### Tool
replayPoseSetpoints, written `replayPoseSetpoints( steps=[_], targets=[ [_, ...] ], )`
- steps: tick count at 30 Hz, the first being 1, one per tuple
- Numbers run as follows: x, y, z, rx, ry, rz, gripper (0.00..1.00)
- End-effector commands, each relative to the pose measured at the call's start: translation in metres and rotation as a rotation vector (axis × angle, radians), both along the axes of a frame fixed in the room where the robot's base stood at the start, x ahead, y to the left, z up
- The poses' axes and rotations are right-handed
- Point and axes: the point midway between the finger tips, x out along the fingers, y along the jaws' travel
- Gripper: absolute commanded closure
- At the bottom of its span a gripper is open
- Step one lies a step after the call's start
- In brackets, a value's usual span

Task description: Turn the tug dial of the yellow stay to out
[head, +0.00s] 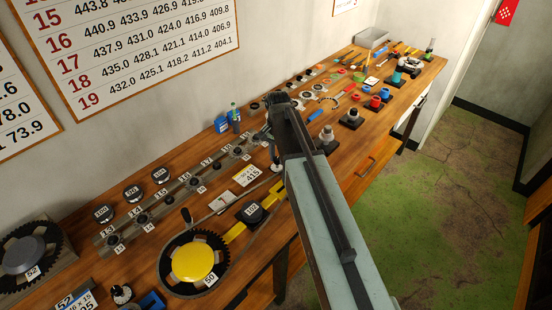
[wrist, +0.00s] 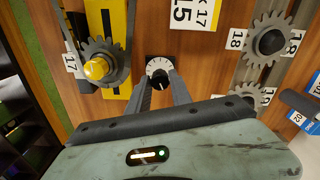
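The tug dial (wrist: 160,67) is a small white round dial with dark marks on a black plate, seen in the wrist view. Its lettering is too small to read. The yellow stay (wrist: 118,20) is a yellow and black bar to its left, with a toothed wheel and yellow knob at its end. The stay also shows in the head view (head: 237,232). My gripper (wrist: 161,80) points at the dial. Its two fingers are apart, with their tips at the dial's lower left and right. I cannot tell whether they touch it. In the head view my arm partly hides this spot.
A numbered card (wrist: 192,12) lies beyond the dial. Toothed wheels (wrist: 270,41) on a grey rack stand to its right. A large chainring with a yellow centre (head: 193,262) is on the near part of the bench. Several small tools and parts crowd the far end.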

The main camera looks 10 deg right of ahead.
Motion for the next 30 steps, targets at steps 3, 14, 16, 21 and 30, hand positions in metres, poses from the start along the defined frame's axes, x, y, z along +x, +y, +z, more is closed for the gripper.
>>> replayPoseSetpoints(
  steps=[3, 14, 16, 21, 30],
  targets=[
    [0.0000, 0.0002, 0.0001, 0.000, 0.000, 0.000, 1.00],
    [0.0000, 0.0022, 0.0000, 0.001, 0.000, 0.050, 1.00],
    [0.0000, 0.0021, 0.0000, 0.001, 0.000, 0.083, 1.00],
    [0.0000, 0.0021, 0.0000, 0.001, 0.000, 0.202, 1.00],
    [-0.0004, 0.0022, -0.0001, 0.001, 0.001, 0.483, 1.00]
  ],
)
